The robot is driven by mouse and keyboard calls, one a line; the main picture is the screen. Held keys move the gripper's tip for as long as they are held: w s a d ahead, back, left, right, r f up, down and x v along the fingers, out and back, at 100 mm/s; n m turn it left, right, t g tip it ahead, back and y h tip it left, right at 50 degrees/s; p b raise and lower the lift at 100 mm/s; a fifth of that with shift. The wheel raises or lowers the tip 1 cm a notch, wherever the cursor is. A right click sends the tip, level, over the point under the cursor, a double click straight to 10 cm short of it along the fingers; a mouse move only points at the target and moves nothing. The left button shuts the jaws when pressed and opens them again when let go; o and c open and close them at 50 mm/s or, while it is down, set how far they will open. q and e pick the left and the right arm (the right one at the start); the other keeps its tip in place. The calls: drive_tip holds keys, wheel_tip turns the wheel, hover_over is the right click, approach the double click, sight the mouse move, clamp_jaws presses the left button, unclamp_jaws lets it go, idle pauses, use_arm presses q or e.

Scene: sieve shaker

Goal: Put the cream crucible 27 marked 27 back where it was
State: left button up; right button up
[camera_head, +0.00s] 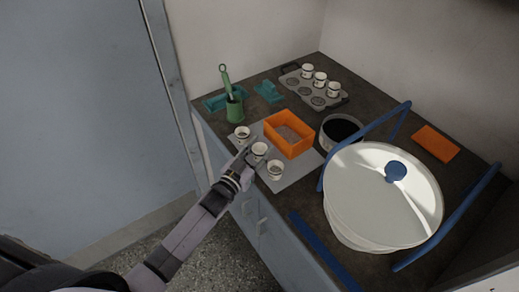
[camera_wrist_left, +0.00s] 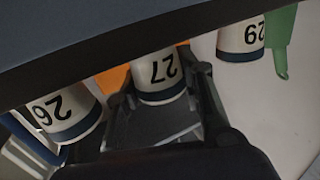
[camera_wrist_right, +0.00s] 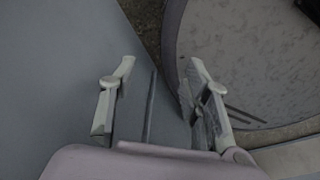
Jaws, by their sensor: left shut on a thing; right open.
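The cream crucible 27 (camera_head: 259,149), with a dark band, is the middle of three crucibles in a row by the white mat's near edge. Its number reads upside down in the left wrist view (camera_wrist_left: 160,75). My left gripper (camera_head: 249,158) is shut on it from the front. I cannot tell whether its base touches the mat (camera_head: 297,174). Crucible 29 (camera_wrist_left: 240,40) and crucible 26 (camera_wrist_left: 68,112) stand on either side. A grey holder (camera_head: 326,102) at the back has three crucibles in its far row and bare round places in its near row. My right gripper (camera_wrist_right: 162,65) is open and empty.
An orange open box (camera_head: 289,135) stands just behind crucible 27. A dark-mouthed bowl (camera_head: 341,131) and a large white lidded vessel (camera_head: 370,205) with blue bars fill the right.

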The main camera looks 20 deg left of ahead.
use_arm(q)
drive_tip(key=shift+f, duration=0.15)
drive_tip(key=o, duration=0.9)
